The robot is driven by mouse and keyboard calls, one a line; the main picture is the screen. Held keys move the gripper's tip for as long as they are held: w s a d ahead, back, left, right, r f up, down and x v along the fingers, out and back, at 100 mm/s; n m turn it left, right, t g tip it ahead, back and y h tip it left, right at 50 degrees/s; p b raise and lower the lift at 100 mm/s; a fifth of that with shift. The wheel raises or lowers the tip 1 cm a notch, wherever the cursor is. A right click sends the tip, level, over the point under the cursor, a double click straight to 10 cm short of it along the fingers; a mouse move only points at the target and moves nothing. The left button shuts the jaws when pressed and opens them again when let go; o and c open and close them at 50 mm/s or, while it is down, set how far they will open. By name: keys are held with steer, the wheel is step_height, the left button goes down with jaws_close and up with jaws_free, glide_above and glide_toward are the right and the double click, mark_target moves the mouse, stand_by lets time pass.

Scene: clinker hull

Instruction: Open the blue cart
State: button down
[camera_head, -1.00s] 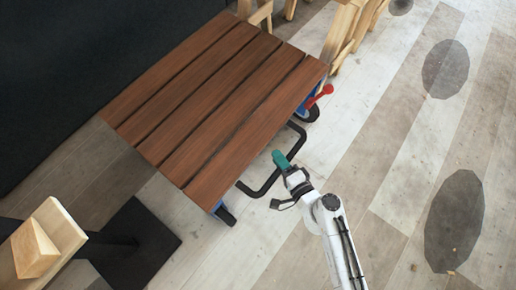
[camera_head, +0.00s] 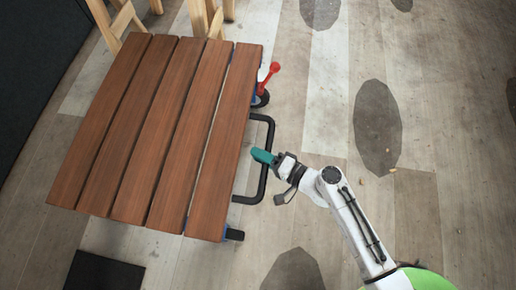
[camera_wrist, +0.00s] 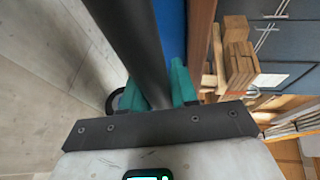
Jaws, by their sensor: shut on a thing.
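The blue cart has a reddish-brown slatted wooden top (camera_head: 170,125) and a little blue frame showing under its right edge. Its black U-shaped handle (camera_head: 266,140) sticks out from the right side. My gripper (camera_head: 262,156) has teal fingers and is at the handle's outer bar. In the wrist view, the dark handle bar (camera_wrist: 140,45) runs between the teal fingers (camera_wrist: 165,90), which are shut on it. The blue side of the cart (camera_wrist: 172,35) shows just beyond the bar. The fingertips are partly hidden by the bar.
Wooden furniture legs (camera_head: 205,18) are close behind the cart. A black floor plate (camera_head: 103,270) lies at lower left. The plank floor right of the cart is open.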

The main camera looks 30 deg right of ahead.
steer(key=shift+f, duration=0.1)
steer(key=c, duration=1)
jaws_free()
steer(key=shift+o, duration=0.2)
steer(key=p+v, duration=0.2)
steer(key=v, duration=0.9)
steer(key=shift+w, duration=0.1)
